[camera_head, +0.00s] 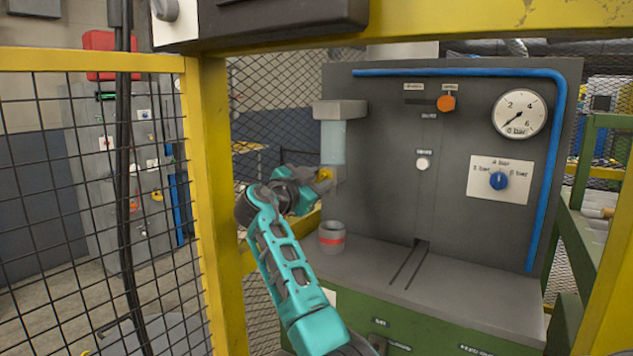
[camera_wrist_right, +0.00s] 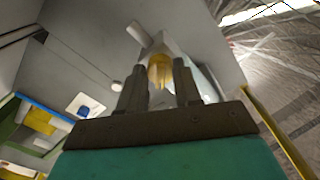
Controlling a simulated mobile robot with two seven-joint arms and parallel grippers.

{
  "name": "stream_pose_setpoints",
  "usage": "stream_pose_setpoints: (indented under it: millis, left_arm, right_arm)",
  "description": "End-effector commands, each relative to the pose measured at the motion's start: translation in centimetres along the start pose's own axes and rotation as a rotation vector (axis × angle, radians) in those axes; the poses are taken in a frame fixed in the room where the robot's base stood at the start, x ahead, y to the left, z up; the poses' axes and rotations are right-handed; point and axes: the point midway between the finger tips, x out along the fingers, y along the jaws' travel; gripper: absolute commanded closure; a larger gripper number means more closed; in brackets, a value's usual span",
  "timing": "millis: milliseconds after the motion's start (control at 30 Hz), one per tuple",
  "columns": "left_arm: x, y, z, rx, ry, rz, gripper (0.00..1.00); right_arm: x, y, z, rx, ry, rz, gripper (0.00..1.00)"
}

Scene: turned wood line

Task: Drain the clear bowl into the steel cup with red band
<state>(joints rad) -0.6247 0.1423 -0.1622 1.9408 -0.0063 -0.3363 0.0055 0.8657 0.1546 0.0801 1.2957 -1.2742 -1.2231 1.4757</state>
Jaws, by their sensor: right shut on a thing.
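The clear bowl (camera_head: 333,142) hangs under a grey block on the panel's left side; it looks pale blue and see-through. A small yellow part (camera_head: 325,174) sits at the bowl's lower end. My right gripper (camera_head: 318,180) is shut on this yellow part, which also shows between the fingers in the wrist view (camera_wrist_right: 160,70). The fingers partly hide it, and I cannot tell how it is turned. The steel cup with red band (camera_head: 332,238) stands upright on the grey bench, below the bowl and apart from the gripper. Its inside is hidden. My left gripper is not in view.
The grey panel (camera_head: 400,210) carries a gauge (camera_head: 519,113), a blue knob (camera_head: 499,181), an orange knob (camera_head: 446,103) and a blue pipe (camera_head: 548,170). A yellow post (camera_head: 216,200) and mesh fence stand left of my arm. The slotted bench (camera_head: 465,285) is clear right of the cup.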

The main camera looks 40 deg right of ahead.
Motion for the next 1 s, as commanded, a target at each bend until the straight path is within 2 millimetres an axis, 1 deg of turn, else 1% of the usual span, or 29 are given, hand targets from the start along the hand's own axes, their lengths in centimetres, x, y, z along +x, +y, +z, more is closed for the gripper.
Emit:
stream_pose_setpoints:
  millis: [167, 367, 567, 1000]
  left_arm:
    - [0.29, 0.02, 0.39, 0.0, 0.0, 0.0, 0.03]
    - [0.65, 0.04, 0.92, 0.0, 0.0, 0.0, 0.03]
    - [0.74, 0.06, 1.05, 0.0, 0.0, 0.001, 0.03]
    - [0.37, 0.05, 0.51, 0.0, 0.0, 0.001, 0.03]
  right_arm:
    - [-0.03, 0.1, 0.13, -0.058, -0.001, 0.0, 0.97]
    - [-0.03, 0.15, 0.12, -0.195, 0.0, 0.001, 0.97]
    - [-0.03, 0.13, 0.0, -0.38, 0.0, 0.001, 0.97]
    - [-0.03, 0.19, -0.08, -0.8, -0.001, 0.0, 0.97]
